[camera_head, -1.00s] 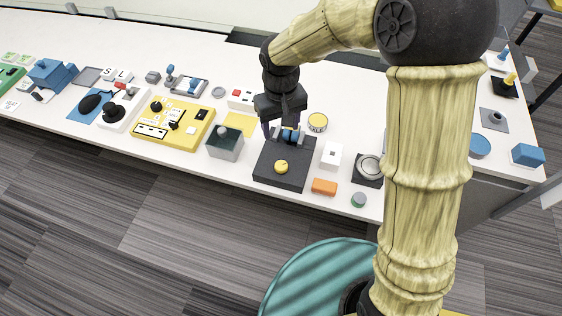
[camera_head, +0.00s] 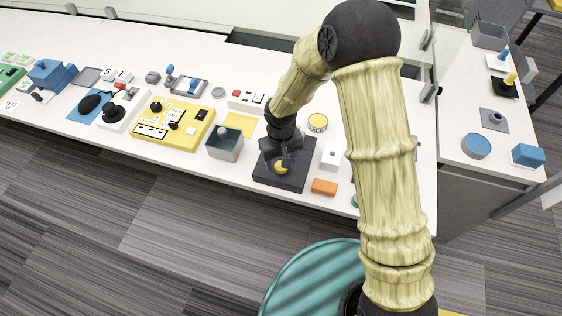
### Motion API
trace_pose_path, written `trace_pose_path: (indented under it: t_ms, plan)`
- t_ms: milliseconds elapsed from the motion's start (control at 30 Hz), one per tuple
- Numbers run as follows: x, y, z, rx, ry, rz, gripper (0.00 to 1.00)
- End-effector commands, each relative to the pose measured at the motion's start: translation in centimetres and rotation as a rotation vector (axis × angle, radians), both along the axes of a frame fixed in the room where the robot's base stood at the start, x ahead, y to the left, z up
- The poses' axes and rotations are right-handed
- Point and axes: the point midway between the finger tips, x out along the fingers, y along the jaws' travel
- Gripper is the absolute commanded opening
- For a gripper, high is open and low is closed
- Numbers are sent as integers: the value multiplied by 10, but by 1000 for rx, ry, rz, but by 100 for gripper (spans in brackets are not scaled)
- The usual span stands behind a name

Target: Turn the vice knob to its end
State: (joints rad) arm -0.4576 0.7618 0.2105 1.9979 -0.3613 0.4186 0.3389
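The vice is a dark grey block (camera_head: 262,178) on the white table, in the middle of the head view. Its yellow knob (camera_head: 281,168) sits on top near the front edge and is partly hidden by my gripper. My gripper (camera_head: 281,162) points down over the knob, with its fingers at or just above it. I cannot tell whether the fingers touch the knob or how far apart they are. The blue part at the back of the vice is hidden behind my gripper.
A grey open box (camera_head: 225,143) stands just left of the vice. A white switch block (camera_head: 331,156) and an orange block (camera_head: 324,188) are close on the right. A yellow round tin (camera_head: 318,122) stands behind. A yellow panel (camera_head: 172,124) lies farther left.

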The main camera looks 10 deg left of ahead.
Motion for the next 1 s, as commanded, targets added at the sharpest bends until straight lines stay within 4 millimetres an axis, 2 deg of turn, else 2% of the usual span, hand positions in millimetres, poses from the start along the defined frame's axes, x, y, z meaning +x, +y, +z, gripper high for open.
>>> trace_pose_path:
  t_ms: [100,200,467,700,1000]
  plan:
    - [0,0,-14,-1,0,-1,58]
    - [0,0,-19,0,-1,0,58]
    - [1,0,-20,1,-2,-1,58]
    - [1,0,-20,1,-2,-1,14]
    - [0,0,-20,1,-1,18,14]
